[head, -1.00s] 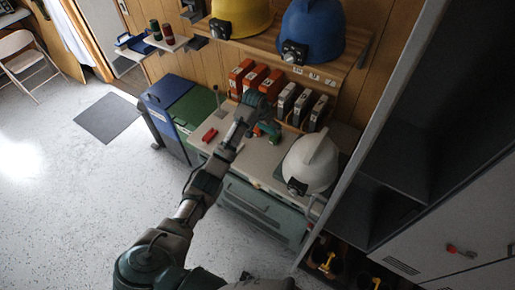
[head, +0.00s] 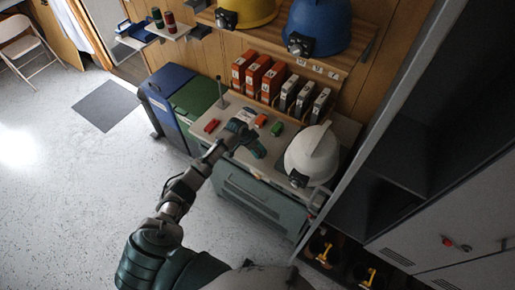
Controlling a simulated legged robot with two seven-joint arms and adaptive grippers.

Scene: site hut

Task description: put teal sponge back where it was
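My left arm comes up from the bottom left in the head view and reaches over the grey worktop (head: 326,199). My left gripper (head: 250,140) is low over the worktop's middle, in front of a small orange block (head: 261,120) and a small green block (head: 277,129). The gripper's own parts are dark teal, and I cannot make out a teal sponge apart from them. Whether its fingers are open or shut is too small to tell. My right gripper is not in view.
A red block (head: 211,126) lies at the worktop's left. A white helmet (head: 312,156) stands at its right. Orange binders (head: 257,74) and grey binders (head: 304,101) line the back. A shelf above holds a yellow helmet (head: 247,10) and a blue helmet (head: 321,24). A dark cabinet is at right.

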